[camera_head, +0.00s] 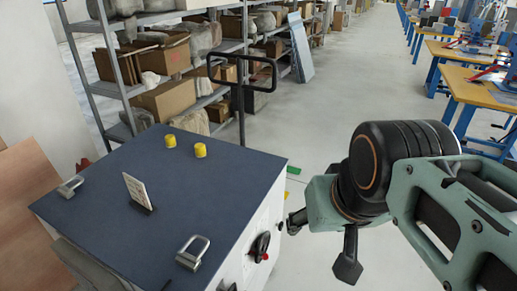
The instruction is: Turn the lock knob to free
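A cabinet (135,240) with a dark blue top and light side walls stands at the left. On its right-hand side wall is a black rotary knob with red parts (260,246). A smaller dark round part (280,226) sits farther back on the same wall. I cannot tell for sure which is the lock knob. My gripper (296,220) is just right of that wall, close to the smaller dark part. I cannot tell if they touch. My wrist hides much of the gripper, and its finger opening is unclear.
On the cabinet top are two metal shackles (192,253) (70,187), two yellow cylinders (200,150) (171,141) and a small upright sign (138,191). A black handle frame (242,72) rises behind. Shelves with boxes (165,98) stand behind left, workbenches (478,90) at right; floor between is clear.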

